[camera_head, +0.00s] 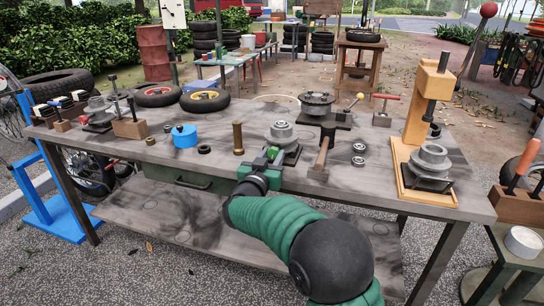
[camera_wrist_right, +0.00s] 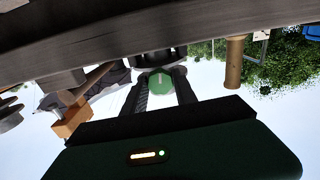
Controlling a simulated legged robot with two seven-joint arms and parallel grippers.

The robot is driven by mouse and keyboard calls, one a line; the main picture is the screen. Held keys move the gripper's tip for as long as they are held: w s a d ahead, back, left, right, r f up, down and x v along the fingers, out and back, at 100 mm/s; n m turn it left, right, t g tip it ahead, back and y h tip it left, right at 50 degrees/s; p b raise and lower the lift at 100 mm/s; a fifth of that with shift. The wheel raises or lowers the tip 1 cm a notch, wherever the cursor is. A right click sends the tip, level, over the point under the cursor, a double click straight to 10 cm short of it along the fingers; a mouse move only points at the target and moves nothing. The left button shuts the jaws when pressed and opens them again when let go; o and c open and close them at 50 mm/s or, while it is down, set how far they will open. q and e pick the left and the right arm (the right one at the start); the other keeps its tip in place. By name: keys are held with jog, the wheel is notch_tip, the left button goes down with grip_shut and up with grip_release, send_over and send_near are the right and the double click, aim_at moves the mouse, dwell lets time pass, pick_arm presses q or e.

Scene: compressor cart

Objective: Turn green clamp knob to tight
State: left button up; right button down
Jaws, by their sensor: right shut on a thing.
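The green clamp knob (camera_head: 272,153) is at the front edge of the workbench, just in front of a grey metal pulley-like part (camera_head: 281,132) on a dark base. My right gripper (camera_head: 268,161) reaches it from the front and hides part of it. In the right wrist view, the round green knob (camera_wrist_right: 160,84) sits between the two dark ridged fingers of the right gripper (camera_wrist_right: 161,92), which are shut on it. The knob's exact turn angle cannot be told. My left gripper is not in view.
The workbench (camera_head: 220,165) holds a blue pot (camera_head: 185,136), a brass cylinder (camera_head: 238,138), a wooden-handled hammer (camera_head: 322,152) and small bearings (camera_head: 359,154). An orange press (camera_head: 421,105) stands at the right. Two small wheels (camera_head: 205,100) lie at the back left.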

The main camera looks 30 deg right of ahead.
jog(key=m, duration=0.3)
jog(key=shift+p, duration=0.35)
jog(key=m, duration=0.3)
jog(key=shift+f+m, duration=0.1)
jog(key=shift+m, duration=0.3)
jog(key=m+b, duration=0.1)
jog(key=m, duration=0.2)
jog(key=shift+f+m, duration=0.1)
jog(key=shift+m, duration=0.2)
jog(key=m+b, duration=0.2)
jog(key=m, duration=0.3)
jog(key=shift+f+b, duration=0.1)
jog(key=shift+b, duration=0.2)
jog(key=c, duration=1.1)
grip_release()
jog(key=shift+o, duration=0.5)
jog(key=shift+m, duration=0.3)
jog(key=shift+r, duration=0.2)
